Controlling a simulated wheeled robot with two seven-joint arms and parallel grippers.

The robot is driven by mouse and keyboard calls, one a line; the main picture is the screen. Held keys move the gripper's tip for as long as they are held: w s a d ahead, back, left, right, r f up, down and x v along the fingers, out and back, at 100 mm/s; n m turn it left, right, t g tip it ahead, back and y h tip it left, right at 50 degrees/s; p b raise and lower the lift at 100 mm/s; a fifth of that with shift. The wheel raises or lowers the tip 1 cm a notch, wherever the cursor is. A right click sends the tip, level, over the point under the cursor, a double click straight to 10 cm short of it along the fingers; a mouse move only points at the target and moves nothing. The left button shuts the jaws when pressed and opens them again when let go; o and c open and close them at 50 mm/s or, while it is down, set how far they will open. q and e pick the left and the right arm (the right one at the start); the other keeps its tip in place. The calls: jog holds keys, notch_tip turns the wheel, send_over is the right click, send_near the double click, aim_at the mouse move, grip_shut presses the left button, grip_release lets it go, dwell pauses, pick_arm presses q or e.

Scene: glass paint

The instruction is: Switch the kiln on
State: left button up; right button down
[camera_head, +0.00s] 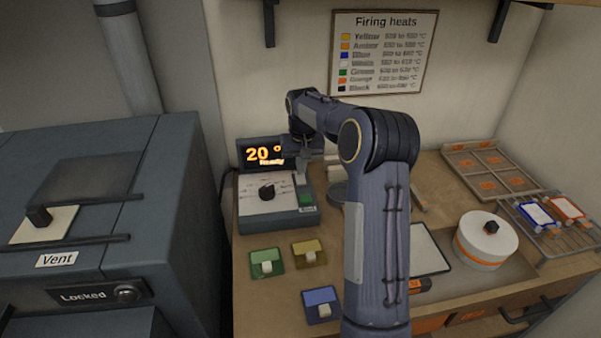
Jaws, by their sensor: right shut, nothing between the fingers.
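The kiln (150,190) is the large blue-grey box at the left, with a "Vent" label and a lock plate (101,295) reading "Locked". Its controller (278,222) stands on the bench beside it. The controller's display (261,154) shows 20 ° and "Ready" in orange. A black dial (267,192) sits on its pale face, and a small green switch (306,199) at its right. My right gripper (303,180) is shut and empty, pointing down just above the green switch; I cannot tell whether it touches. My left gripper is out of view.
A round white pot (486,240), a wire rack (550,225) and a divided tray (489,170) are at the right. A "Firing heats" chart (384,50) hangs behind.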

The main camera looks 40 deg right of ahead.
aim_at(301, 182)
notch_tip(301, 182, up, 4)
jog(key=p, duration=0.3)
jog(key=shift+r, duration=0.1)
dwell(0.5)
jog(key=s+a+r+n+t+y, duration=0.1)
jog(key=s+a+r, duration=0.4)
jog(key=s+a, duration=0.25)
jog(key=s+a+r+n+t+y, duration=0.1)
jog(key=s+a+r+t+y, duration=0.1)
jog(key=s+a+r, duration=0.4)
jog(key=s+a+f+n, duration=0.1)
jog(key=s+a+f, duration=0.2)
jog(key=s+a, duration=0.3)
jog(key=s+a+f+n+t+y, duration=0.1)
jog(key=s+a+f, duration=0.3)
jog(key=s, duration=0.8)
jog(key=shift+a+y, duration=0.3)
jog(key=shift+a, duration=0.8)
